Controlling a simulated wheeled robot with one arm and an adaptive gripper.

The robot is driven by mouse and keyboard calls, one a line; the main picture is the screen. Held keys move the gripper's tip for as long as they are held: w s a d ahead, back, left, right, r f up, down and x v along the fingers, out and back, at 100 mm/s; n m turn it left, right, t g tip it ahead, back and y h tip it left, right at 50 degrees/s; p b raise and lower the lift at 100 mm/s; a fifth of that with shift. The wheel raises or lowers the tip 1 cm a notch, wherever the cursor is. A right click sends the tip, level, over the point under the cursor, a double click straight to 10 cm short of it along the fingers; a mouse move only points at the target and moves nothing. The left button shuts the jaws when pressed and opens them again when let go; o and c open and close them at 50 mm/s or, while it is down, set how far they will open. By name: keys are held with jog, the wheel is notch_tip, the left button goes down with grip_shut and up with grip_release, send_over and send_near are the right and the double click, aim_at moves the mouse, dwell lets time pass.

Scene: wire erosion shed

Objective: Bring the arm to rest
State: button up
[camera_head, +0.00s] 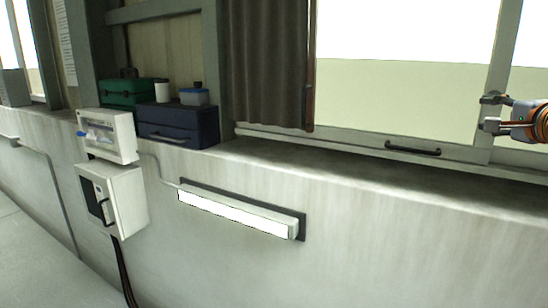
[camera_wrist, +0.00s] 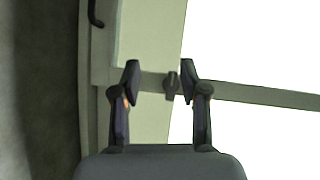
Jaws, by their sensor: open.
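My gripper (camera_head: 491,112) is at the right edge of the head view, in front of the window and above the ledge, with orange cables around my wrist. In the wrist view my gripper (camera_wrist: 160,82) has its two fingers apart with nothing between them. Behind the fingers are a pale window frame and a small dark catch (camera_wrist: 172,85), which looks farther off than the fingertips. Most of my arm is outside the head view.
The ledge (camera_head: 350,178) below the window is bare in its middle and right part. A dark blue toolbox (camera_head: 178,126), a green box (camera_head: 130,92) and a white cup (camera_head: 162,92) stand at its left. A lit lamp (camera_head: 235,212) and white wall boxes (camera_head: 112,198) stick out below.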

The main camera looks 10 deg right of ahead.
jog(key=w+a+f+n+g+y, duration=0.1)
jog(key=a+f+n+g+y, duration=0.3)
jog(key=a, duration=0.6)
jog(key=w+a+f+n+y, duration=0.1)
jog(key=a+f+n, duration=0.2)
jog(key=a+f, duration=0.45)
jog(key=s+a+f+n+g, duration=0.4)
jog(key=a+f, duration=0.5)
jog(key=a, duration=0.4)
jog(key=s+a+f+n+g, duration=0.4)
jog(key=s+a+f+g, duration=0.1)
jog(key=s+f, duration=0.5)
jog(key=s+f+n+g+h, duration=0.1)
jog(key=s+f+g, duration=0.1)
jog(key=s+f, duration=0.3)
jog(key=s+d+f+n+g+h, duration=0.1)
jog(key=s+f, duration=0.4)
jog(key=s, duration=0.8)
jog(key=n+g+h, duration=0.1)
jog(key=g, duration=0.1)
jog(key=shift+d+g, duration=0.3)
